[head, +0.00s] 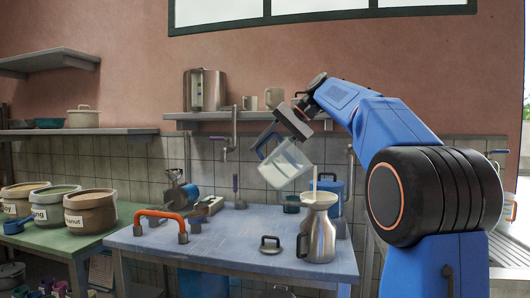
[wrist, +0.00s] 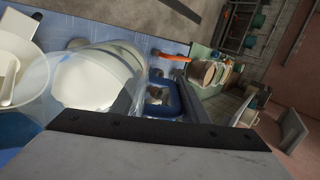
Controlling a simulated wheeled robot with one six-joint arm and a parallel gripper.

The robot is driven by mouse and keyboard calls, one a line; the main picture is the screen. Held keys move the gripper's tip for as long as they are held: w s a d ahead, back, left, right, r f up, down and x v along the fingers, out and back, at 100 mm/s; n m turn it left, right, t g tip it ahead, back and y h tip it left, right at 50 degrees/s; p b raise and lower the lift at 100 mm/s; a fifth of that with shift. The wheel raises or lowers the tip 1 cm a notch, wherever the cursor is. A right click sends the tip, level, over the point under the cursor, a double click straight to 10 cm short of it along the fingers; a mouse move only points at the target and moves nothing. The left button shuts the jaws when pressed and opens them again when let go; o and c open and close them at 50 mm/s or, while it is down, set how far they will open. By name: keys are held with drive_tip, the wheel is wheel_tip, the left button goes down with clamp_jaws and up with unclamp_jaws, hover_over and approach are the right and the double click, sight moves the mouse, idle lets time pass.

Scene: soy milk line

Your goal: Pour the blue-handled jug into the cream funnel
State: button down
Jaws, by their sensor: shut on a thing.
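The blue-handled jug (head: 285,166) is clear-walled, holds white liquid and hangs tilted in the air, its lower right corner just above and left of the cream funnel (head: 319,199). My gripper (head: 270,136) is shut on its blue handle (wrist: 165,98). The funnel sits upright in the mouth of a steel pitcher (head: 318,238). A thin pale vertical streak (head: 314,180) runs between jug and funnel; it looks like pouring liquid. In the wrist view the jug (wrist: 95,78) shows its white contents, and the funnel (wrist: 22,45) is cut by the left edge with a pale streak inside.
Labelled tubs (head: 90,210) stand on the green table at left.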

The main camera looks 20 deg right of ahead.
sight(274, 151)
drive_tip(key=shift+s+d+r+t+y, duration=0.25)
drive_tip(key=shift+d+t+y, duration=0.15)
drive_tip(key=shift+y, duration=0.4)
drive_tip(key=shift+s+d+r+t+y, duration=0.25)
drive_tip(key=shift+d+y, duration=0.2)
drive_tip(key=shift+y, duration=0.35)
drive_tip(key=shift+f, duration=0.1)
drive_tip(key=shift+s+d+f+t+y, duration=0.1)
drive_tip(key=shift+s+d+t+y, duration=0.15)
drive_tip(key=shift+d+y, duration=0.25)
drive_tip(key=shift+s+d+f+t+y, duration=0.1)
drive_tip(key=shift+s+d+t+y, duration=0.15)
drive_tip(key=shift+d+y, duration=0.25)
drive_tip(key=shift+s+d+f+t+y, duration=0.1)
drive_tip(key=shift+s+d+t+y, duration=0.05)
drive_tip(key=shift+d+t+y, duration=0.3)
drive_tip(key=shift+s+d+r+t+y, duration=0.2)
drive_tip(key=shift+s+d+t+y, duration=0.2)
drive_tip(key=shift+d+y, duration=0.4)
drive_tip(key=shift+s+d+r+t+y, duration=0.15)
drive_tip(key=shift+s+d+t+y, duration=0.2)
drive_tip(key=shift+d+y, duration=0.4)
drive_tip(key=shift+s+d, duration=0.15)
drive_tip(key=shift+d, duration=0.1)
drive_tip(key=shift+d+r, duration=0.1)
